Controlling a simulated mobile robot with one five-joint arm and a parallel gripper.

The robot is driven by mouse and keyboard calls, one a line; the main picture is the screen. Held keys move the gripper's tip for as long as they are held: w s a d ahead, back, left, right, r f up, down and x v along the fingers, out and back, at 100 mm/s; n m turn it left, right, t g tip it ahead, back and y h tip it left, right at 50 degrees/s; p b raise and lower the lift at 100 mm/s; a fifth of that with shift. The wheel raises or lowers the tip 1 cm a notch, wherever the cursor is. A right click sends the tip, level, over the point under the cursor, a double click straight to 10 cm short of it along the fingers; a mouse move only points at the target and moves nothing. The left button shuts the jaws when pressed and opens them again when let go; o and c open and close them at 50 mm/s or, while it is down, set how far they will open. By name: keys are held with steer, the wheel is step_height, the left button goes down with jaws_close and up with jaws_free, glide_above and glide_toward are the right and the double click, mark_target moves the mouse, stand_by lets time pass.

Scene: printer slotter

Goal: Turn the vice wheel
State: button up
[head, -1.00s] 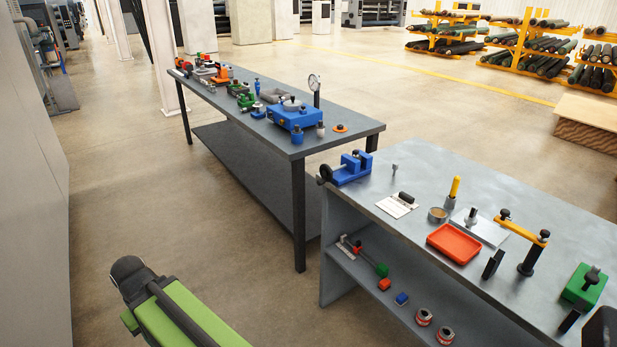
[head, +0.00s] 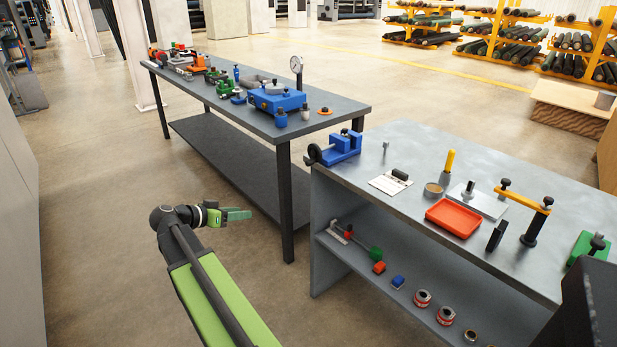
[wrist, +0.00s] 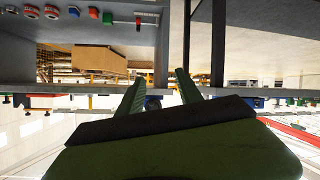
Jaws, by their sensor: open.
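The blue vice (head: 341,146) sits on the left end of the near grey workbench. Its black wheel (head: 314,153) faces left, just past the bench's end. My gripper (head: 248,214) is left of the vice and nearer the camera, over the open floor, apart from the wheel. Its two green fingers show in the wrist view (wrist: 160,76), spread with nothing between them. The wrist picture looks upside down. A small dark and blue shape (wrist: 152,103) shows beyond the fingers at the bench edge; it looks like the vice, but detail is too small to tell.
The near bench (head: 415,150) also holds a red tray (head: 458,217), a yellow-handled tool (head: 448,165) and a yellow-armed clamp (head: 525,200). Its lower shelf holds small parts. A second bench (head: 345,108) stands behind. Floor left of the benches is clear.

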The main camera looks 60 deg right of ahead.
mark_target(307, 163)
steer(key=s+d+r+m+g+h+b, duration=0.1)
steer(key=s+d+r+m+g+h, duration=0.25)
steer(key=d+r+m, duration=0.55)
steer(key=s+d+n, duration=0.1)
steer(key=d, duration=0.5)
steer(key=s+d+f, duration=0.1)
steer(key=s+d, duration=0.1)
steer(key=d, duration=0.4)
steer(key=s+d+n+h, duration=0.1)
steer(key=s+d, duration=0.1)
steer(key=d, duration=0.4)
steer(key=shift+s+f+n+t, duration=0.1)
steer(key=shift+f+n+t, duration=0.2)
steer(key=shift+t, duration=0.05)
jaws_close()
